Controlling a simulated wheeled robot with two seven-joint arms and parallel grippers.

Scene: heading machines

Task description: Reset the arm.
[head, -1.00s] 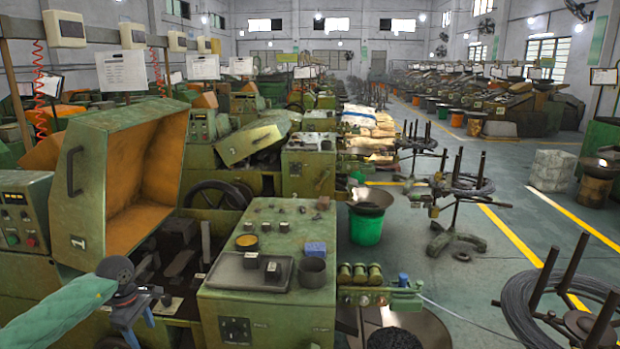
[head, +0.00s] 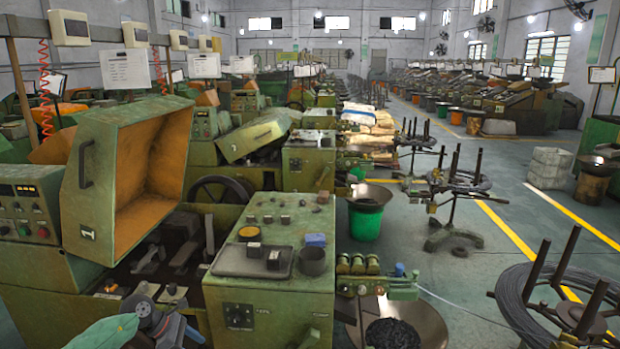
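My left arm, in a green sleeve (head: 104,334), comes in at the bottom left of the head view. Its grey and blue wrist and gripper parts (head: 168,326) are low in front of the open green machine, cut by the bottom edge. The fingertips cannot be made out, nor whether they hold anything. My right arm and gripper are not in view.
A green machine with a raised orange-lined hood (head: 133,178) stands at the left. Beside it is a green cabinet (head: 268,320) with a dark tray (head: 232,263) on top. A dark pan (head: 430,325) is at the front. The aisle floor (head: 440,275) lies to the right.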

